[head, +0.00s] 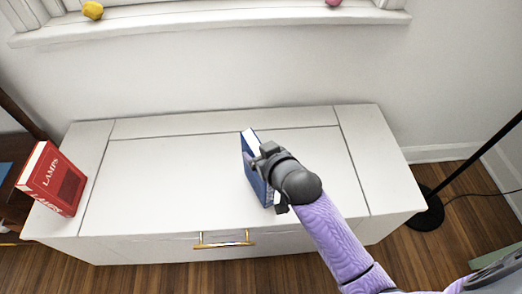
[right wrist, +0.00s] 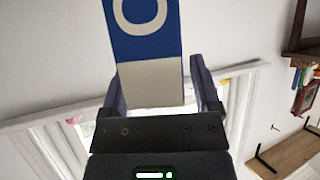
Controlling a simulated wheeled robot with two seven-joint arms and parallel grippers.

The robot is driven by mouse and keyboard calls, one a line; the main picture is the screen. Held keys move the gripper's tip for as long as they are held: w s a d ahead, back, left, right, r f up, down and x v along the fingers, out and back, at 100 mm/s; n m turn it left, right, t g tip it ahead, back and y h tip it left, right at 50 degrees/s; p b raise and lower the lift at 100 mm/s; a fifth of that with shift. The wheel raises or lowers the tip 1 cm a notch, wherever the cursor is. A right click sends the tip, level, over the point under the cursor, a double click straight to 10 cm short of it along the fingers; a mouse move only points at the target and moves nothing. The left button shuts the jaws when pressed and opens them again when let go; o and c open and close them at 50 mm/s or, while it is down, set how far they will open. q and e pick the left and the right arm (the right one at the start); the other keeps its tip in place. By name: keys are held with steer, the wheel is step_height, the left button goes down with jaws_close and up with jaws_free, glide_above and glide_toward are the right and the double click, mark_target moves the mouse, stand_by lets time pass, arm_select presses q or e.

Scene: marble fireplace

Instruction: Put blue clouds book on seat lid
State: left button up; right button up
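The blue clouds book (head: 254,172) is upright and slightly tilted over the middle of the white seat lid (head: 150,180). My right gripper (head: 260,160) is at its near edge and partly covers it. Whether the book's lower edge touches the lid is hard to tell. My left gripper is not in view.
A red book marked LAMPS (head: 55,180) stands at the bench's left end. A gold handle (head: 224,239) is on the bench front. A black lamp stand (head: 428,208) is on the floor to the right. The lid is clear on both sides of the blue book.

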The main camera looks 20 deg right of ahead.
steer(key=shift+s+r, duration=0.1)
steer(key=shift+r, duration=0.1)
steer(key=p+v, duration=0.6)
steer(key=v, duration=0.5)
steer(key=shift+s+p, duration=0.35)
